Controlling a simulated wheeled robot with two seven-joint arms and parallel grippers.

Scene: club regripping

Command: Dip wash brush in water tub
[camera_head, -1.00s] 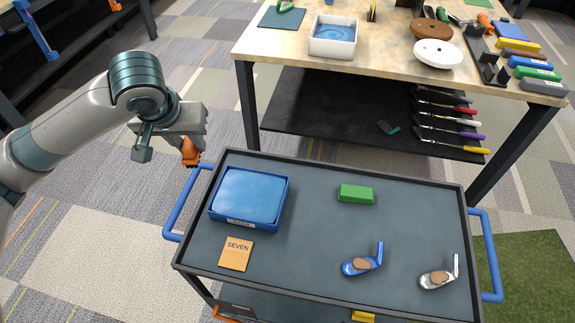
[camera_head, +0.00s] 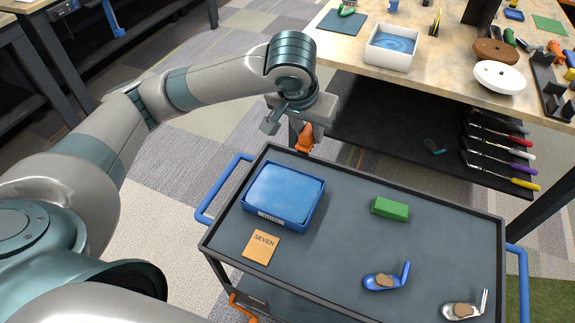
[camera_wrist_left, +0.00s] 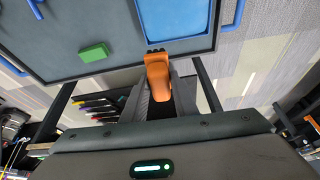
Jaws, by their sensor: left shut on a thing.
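The wash brush (camera_head: 304,138) is orange and hangs below my left gripper (camera_head: 302,122), which is shut on it. In the left wrist view the brush (camera_wrist_left: 158,75) sits between the fingers, with dark bristles at its tip near the cart's edge. The water tub (camera_head: 252,212) is a blue, labelled tray filled with blue, on the cart's left part. In the head view the brush is beyond the tub's far side, apart from it. The tub also shows in the left wrist view (camera_wrist_left: 172,20). My right gripper is not in view.
The grey cart (camera_head: 340,255) also carries a green block (camera_head: 390,208), a card reading SEVEN (camera_head: 261,247), a blue club head (camera_head: 380,282) and a silver one (camera_head: 462,311). Behind stands a workbench (camera_head: 340,45) with a white basin (camera_head: 390,57) of blue liquid.

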